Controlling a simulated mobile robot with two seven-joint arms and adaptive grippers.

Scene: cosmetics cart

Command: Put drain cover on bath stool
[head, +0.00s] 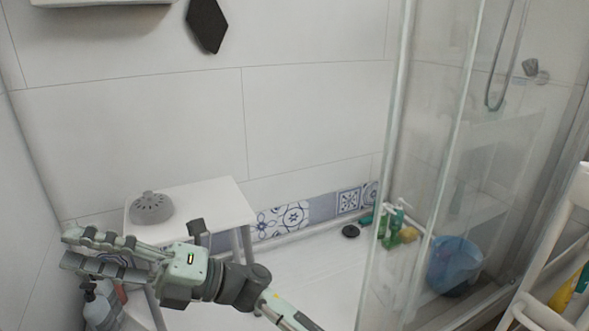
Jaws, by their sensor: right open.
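A grey domed drain cover (152,208) with slots or holes around its top rests on the white bath stool (207,198), near the left end of its seat. My right gripper (68,249) is open, with its fingers pointing left. In the picture it is just below the drain cover and overlaps the stool's front edge. The fingers look empty and apart from the cover. Part of the stool's front and legs is hidden behind my right gripper and arm. My left gripper is not in view.
Bottles (98,306) stand low at the left, beside the stool. A black disc (350,231) lies on the shower floor. Green bottles (392,226) and a blue bucket (455,264) are near the glass door (425,130). A white cart (560,255) stands at the right.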

